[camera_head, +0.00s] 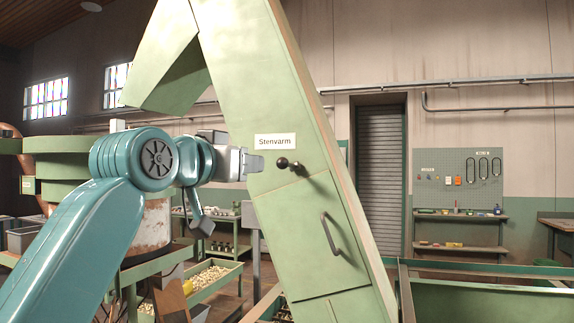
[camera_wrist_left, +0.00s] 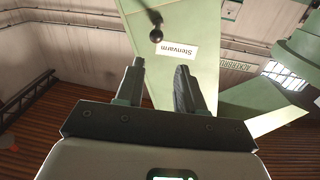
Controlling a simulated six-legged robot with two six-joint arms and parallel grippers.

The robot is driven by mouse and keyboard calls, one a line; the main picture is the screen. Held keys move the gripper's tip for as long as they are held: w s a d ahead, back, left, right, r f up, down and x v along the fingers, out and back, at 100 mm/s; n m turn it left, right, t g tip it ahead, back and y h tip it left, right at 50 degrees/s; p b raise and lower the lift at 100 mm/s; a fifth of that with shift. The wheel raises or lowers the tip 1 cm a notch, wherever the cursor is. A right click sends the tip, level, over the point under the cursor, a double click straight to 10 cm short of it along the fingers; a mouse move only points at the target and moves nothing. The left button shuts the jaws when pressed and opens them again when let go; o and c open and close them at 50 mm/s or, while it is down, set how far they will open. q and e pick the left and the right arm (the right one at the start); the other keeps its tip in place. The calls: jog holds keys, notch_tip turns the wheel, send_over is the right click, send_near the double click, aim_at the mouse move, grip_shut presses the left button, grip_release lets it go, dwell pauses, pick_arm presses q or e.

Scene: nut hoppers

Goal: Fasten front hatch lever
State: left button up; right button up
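The hatch lever (camera_head: 284,162) is a short dark bar with a black ball knob, on the sloping face of the green hopper housing (camera_head: 250,70), just below the white "Stenvarm" label (camera_head: 275,142). Below it is the closed-looking hatch (camera_head: 300,230) with a grey bar handle (camera_head: 331,234). My left gripper (camera_head: 256,163) is just left of the knob, apart from it. In the left wrist view the two fingers of the gripper (camera_wrist_left: 160,78) are spread and empty, with the lever's knob (camera_wrist_left: 156,36) beyond the fingertips. My right gripper is not in view.
A green-framed bin (camera_head: 480,297) stands at the lower right. Trays of nuts (camera_head: 208,277) sit low behind my left arm. A pegboard with tools (camera_head: 460,178) and a shutter door (camera_head: 380,175) are at the far wall. The air in front of the housing's right side looks clear.

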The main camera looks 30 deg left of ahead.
aim_at(279, 163)
pick_arm(q)
jog(key=w+p, duration=0.3)
jog(key=w, duration=0.2)
jog(key=w+a+p, duration=0.1)
jog(key=w+p, duration=0.2)
jog(key=w, duration=0.2)
jog(key=w+a+p, duration=0.1)
jog(key=w+p, duration=0.3)
jog(key=w, duration=0.1)
jog(key=shift+w+a+r, duration=0.1)
jog(key=shift+w+r, duration=0.1)
jog(key=shift+w, duration=0.05)
jog(key=shift+w+f, duration=0.1)
jog(key=shift+w, duration=0.3)
jog(key=shift+s, duration=0.1)
